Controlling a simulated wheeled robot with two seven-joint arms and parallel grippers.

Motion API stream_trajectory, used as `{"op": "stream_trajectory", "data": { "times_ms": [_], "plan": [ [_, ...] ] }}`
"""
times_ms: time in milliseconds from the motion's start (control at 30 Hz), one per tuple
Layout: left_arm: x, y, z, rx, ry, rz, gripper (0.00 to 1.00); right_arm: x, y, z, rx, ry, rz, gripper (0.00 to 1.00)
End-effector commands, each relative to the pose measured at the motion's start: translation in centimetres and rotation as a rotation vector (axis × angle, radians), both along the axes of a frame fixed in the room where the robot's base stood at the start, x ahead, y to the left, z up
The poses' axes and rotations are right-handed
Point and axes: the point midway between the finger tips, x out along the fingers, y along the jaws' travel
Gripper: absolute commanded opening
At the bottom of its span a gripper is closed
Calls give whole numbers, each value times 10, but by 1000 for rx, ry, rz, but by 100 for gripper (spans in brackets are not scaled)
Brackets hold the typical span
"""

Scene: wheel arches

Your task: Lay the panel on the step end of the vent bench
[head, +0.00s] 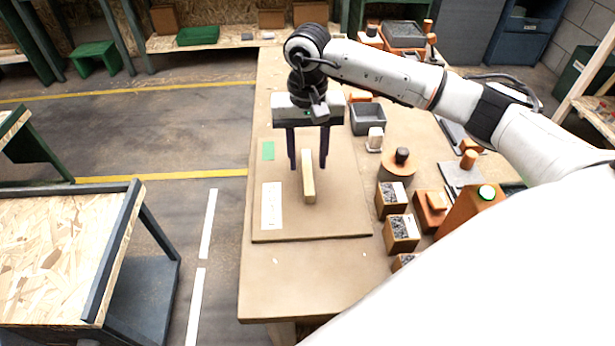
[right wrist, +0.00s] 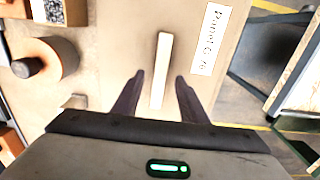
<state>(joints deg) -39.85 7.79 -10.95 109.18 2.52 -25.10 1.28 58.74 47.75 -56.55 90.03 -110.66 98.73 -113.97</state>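The panel (head: 338,212) is a flat brown board lying on the brown worktable, with a pale upright-looking bar (head: 309,180) as its grip and a white paper label (head: 271,205). In the right wrist view the panel (right wrist: 120,45) shows the same bar (right wrist: 162,65) and a label (right wrist: 210,40) reading "Panel" and more. My right gripper (head: 309,168) is open over the panel, its two dark fingers apart on either side of the bar. No contact with the bar shows. My left gripper is not in view. I cannot tell which bench is the vent bench.
A bench with a chipboard top (head: 60,250) and dark frame stands at left, across a floor gap. Boxes of dark bits (head: 402,232), a grey bin (head: 368,118) and a round brown part (head: 398,167) crowd the worktable right of the panel. The table's front is mostly clear.

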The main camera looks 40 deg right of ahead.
Motion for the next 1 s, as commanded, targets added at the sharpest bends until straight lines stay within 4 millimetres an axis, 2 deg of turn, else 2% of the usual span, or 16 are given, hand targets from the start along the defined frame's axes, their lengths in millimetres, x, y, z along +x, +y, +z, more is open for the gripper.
{"op": "stream_trajectory", "data": {
  "times_ms": [100, 200, 433, 667, 1000],
  "plan": [
    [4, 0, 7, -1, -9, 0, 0, -1, 0, -16, 1, 2, -1, 39],
    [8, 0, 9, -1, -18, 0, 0, -1, -1, -23, 1, 1, -2, 39],
    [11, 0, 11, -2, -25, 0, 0, 0, 0, -25, 0, -1, -1, 39],
    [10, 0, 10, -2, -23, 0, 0, 0, 0, -25, 0, -1, -1, 2],
    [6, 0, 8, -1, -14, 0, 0, 0, 0, -24, 0, -1, -1, 0]
  ]
}}
